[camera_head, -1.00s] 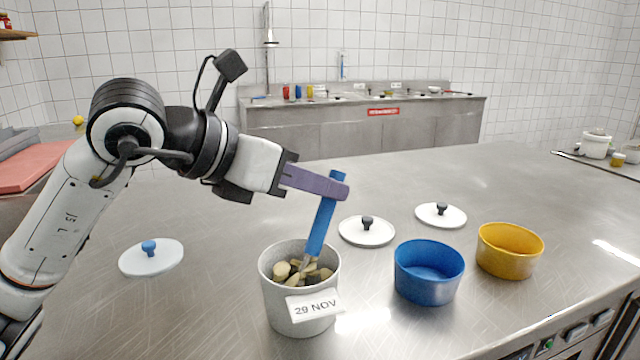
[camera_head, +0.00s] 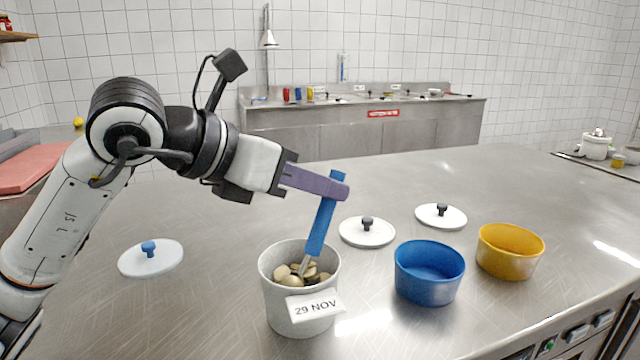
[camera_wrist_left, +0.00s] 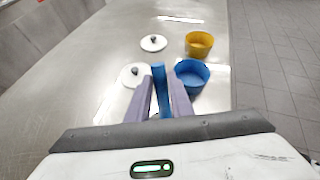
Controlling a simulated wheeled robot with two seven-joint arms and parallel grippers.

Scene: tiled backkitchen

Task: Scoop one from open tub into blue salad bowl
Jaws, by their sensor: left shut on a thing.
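My left gripper (camera_head: 338,186) is shut on the blue handle of a scoop (camera_head: 321,226), which is held nearly upright, leaning slightly. The scoop's metal lower end goes down into the open grey tub (camera_head: 267,285), labelled "29 NOV". Its tip is hidden among round pale and dark pieces (camera_head: 292,280) in the tub. The blue salad bowl (camera_head: 429,286) stands empty to the right of the tub; it also shows in the left wrist view (camera_wrist_left: 192,82). In that view the blue handle (camera_wrist_left: 160,90) is between the purple fingers. My right gripper is not in view.
A yellow bowl (camera_head: 510,262) stands right of the blue bowl. Two white lids with dark knobs (camera_head: 366,232) (camera_head: 441,216) lie behind the bowls. A pale lid with a blue knob (camera_head: 151,258) lies left of the tub. The steel counter behind them is clear.

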